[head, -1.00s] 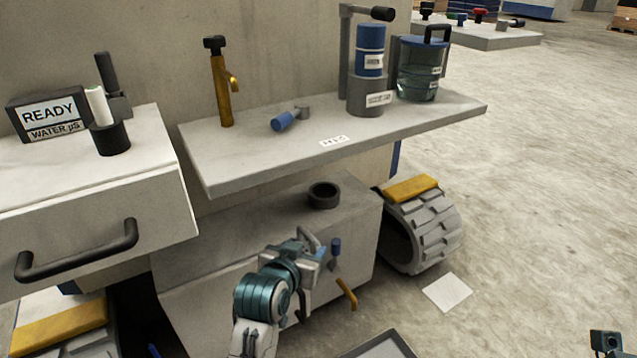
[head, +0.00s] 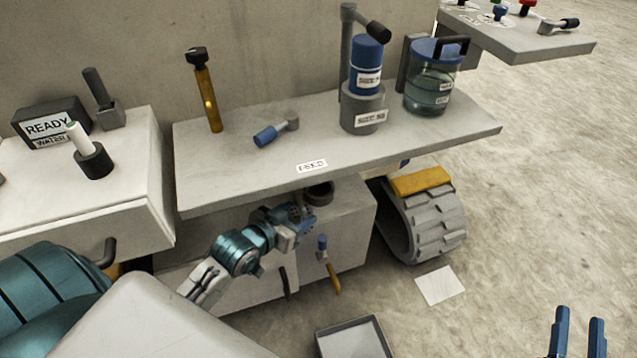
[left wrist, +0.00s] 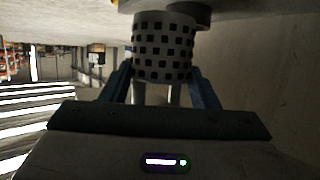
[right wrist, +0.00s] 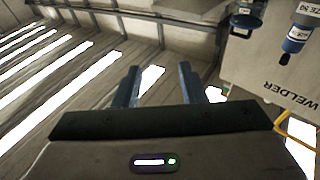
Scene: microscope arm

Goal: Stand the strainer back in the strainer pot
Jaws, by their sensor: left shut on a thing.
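The strainer (left wrist: 163,47), a pale cylinder with dark square holes, is between the blue fingers of my left gripper (left wrist: 163,88) in the left wrist view. My left gripper (head: 302,212) is shut on it, just under the front of the shelf; the strainer is hard to make out in the head view. A dark round pot (head: 319,194), probably the strainer pot, stands on the lower block close to the left gripper, partly hidden by the shelf. A dark round thing touches or overlaps the strainer's end in the left wrist view; contact is unclear. My right gripper (right wrist: 161,84) is open and empty.
The shelf (head: 240,180) overhangs the lower block, with a blue-handled tool (head: 272,134), a blue canister (head: 366,68) and a glass jar (head: 432,88) on it. A yellow-handled tool (head: 332,275) hangs on the block's front. A grey tray (head: 350,338) lies below.

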